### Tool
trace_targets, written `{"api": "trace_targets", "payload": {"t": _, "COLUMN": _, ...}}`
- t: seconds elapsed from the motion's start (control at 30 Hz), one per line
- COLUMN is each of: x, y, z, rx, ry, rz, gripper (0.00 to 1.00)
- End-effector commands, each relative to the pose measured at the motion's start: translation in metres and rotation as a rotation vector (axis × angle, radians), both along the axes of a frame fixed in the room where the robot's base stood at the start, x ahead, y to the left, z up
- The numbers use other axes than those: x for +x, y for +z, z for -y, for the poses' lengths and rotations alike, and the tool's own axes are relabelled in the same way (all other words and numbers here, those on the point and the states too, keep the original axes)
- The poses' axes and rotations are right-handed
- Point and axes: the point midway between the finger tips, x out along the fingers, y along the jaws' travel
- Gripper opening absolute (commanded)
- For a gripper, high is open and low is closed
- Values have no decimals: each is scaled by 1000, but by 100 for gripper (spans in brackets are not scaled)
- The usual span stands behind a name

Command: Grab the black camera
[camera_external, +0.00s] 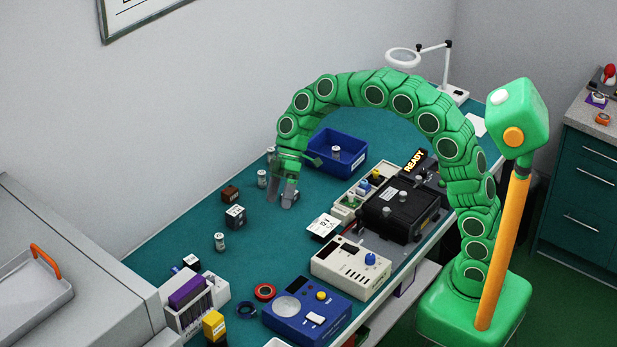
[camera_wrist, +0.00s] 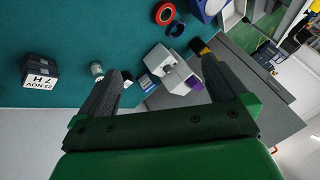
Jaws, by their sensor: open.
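No thing can be told for certain as the black camera. A black box-shaped thing with a white printed label (camera_external: 235,218) stands on the teal bench, to the left of my gripper and apart from it; it also shows at the left of the wrist view (camera_wrist: 38,74), outside the jaws. A small dark thing (camera_external: 187,264) lies further to the front left, by the grey-white rack. My gripper (camera_external: 281,202) hangs from the green arm above the bench, open, with nothing seen between its fingers; both fingers show in the wrist view (camera_wrist: 163,66).
Small cylinders, one of them upright (camera_external: 219,241), and a brown block (camera_external: 231,194) stand near. A blue bin (camera_external: 352,168) is behind my gripper. A black case (camera_external: 397,213), a cream device (camera_external: 350,268) and a blue scale (camera_external: 307,312) line the bench's right side.

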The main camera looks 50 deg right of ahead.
Motion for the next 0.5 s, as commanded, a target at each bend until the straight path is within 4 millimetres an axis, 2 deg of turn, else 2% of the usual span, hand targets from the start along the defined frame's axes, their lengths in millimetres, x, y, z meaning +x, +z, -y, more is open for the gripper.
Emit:
{"api": "trace_targets", "payload": {"t": 0.1, "x": 23, "y": -8, "z": -19, "rx": 53, "ry": 51, "rz": 39, "gripper": 100}}
{"api": "trace_targets", "payload": {"t": 0.5, "x": 90, "y": -38, "z": -81, "rx": 228, "ry": 211, "rz": 183, "gripper": 100}}
